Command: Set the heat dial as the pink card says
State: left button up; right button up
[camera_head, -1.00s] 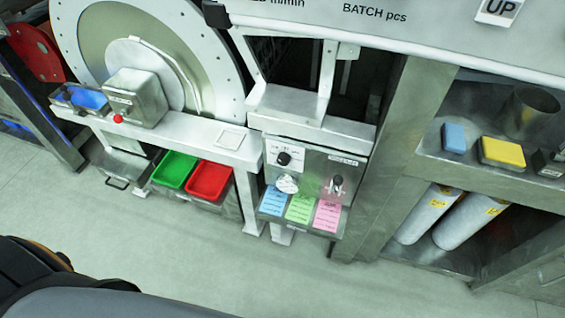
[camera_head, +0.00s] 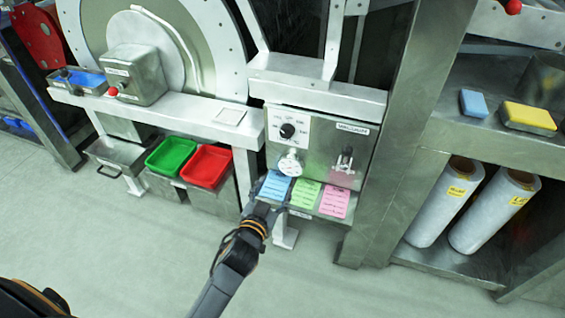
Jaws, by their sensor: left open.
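The pink card (camera_head: 335,203) lies at the right of a row of three on the small shelf under a steel control panel (camera_head: 318,140); its print is too small to read. A black dial knob (camera_head: 287,131) sits on a white scale plate at the panel's upper left. I cannot read its marks or tell for certain that it is the heat dial. A round white part (camera_head: 290,162) is just below it. My left gripper (camera_head: 259,190) is open, low and left of the knob, near the blue card; its fingers show small and dark. My right gripper is not seen.
A blue card (camera_head: 274,187) and a green card (camera_head: 305,195) lie beside the pink one. A lever switch (camera_head: 345,158) is on the panel's right. Green (camera_head: 171,157) and red (camera_head: 206,166) trays stand left. A steel post (camera_head: 398,150) rises on the right.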

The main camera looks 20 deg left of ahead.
aim_at(286, 134)
pick_arm(q)
notch_tip(286, 134, up, 7)
jog(key=t+b, duration=0.1)
jog(key=t, duration=0.1)
jog(key=shift+n+y, duration=0.3)
jog(key=w, duration=0.4)
jog(key=w+b, duration=0.1)
jog(key=w, duration=0.3)
jog(key=w+a, duration=0.1)
jog(key=w, duration=0.3)
jog(key=shift+w+r, duration=0.1)
jog(key=shift+w+a, duration=0.1)
jog(key=shift+w, duration=0.4)
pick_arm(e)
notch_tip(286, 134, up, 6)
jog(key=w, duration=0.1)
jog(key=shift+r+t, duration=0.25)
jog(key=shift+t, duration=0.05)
pick_arm(q)
jog(key=c, duration=1.2)
